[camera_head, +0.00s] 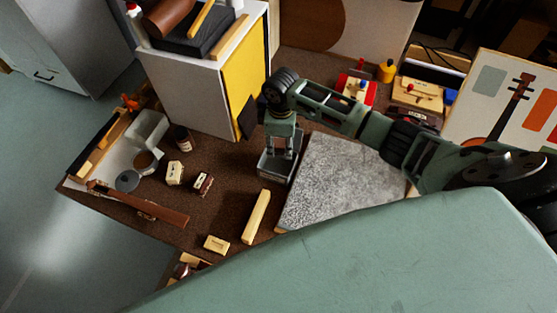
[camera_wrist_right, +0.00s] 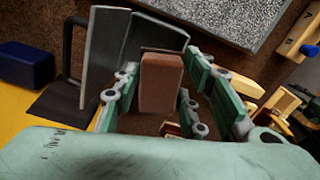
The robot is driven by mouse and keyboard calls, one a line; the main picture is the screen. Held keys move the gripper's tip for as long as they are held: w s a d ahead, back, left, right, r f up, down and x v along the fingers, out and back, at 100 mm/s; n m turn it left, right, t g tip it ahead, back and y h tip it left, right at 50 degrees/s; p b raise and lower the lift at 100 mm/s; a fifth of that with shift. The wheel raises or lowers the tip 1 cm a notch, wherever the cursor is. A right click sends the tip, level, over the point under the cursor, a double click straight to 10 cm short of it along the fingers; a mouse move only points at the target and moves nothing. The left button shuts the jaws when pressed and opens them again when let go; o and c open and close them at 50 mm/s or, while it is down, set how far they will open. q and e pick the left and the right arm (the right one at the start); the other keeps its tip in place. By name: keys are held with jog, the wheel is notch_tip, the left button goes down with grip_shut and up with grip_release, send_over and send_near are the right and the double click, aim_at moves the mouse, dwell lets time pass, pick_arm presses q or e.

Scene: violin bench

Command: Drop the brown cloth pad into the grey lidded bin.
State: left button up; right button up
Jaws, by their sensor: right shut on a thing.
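My right gripper (camera_head: 280,149) points down over the grey bin (camera_head: 271,171) beside the yellow-sided cabinet. It is shut on the brown cloth pad (camera_wrist_right: 161,88), which shows between the green fingers (camera_wrist_right: 160,72) in the right wrist view. In the head view the pad is hidden by the gripper. The bin's grey panels (camera_wrist_right: 104,55) stand just past the fingers in the wrist view. I cannot tell for certain which panel is the lid or whether the pad is below the rim. My left gripper is not in view.
A grey speckled slab (camera_head: 345,180) lies right of the bin. A pale wooden bar (camera_head: 256,216) and a small yellow block (camera_head: 216,244) lie in front. The white cabinet (camera_head: 190,95) with a yellow side (camera_head: 245,80) rises close behind left. Small boxes (camera_head: 175,172) lie left.

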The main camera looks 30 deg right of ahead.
notch_tip(320, 180, down, 4)
jog(key=b, duration=0.3)
jog(key=shift+f+b, duration=0.25)
jog(key=shift+b, duration=0.05)
jog(key=shift+f+b, duration=0.4)
jog(key=shift+b, duration=0.05)
jog(key=o, duration=1.1)
jog(key=shift+r, duration=0.1)
notch_tip(320, 180, up, 12)
jog(key=shift+f, duration=0.1)
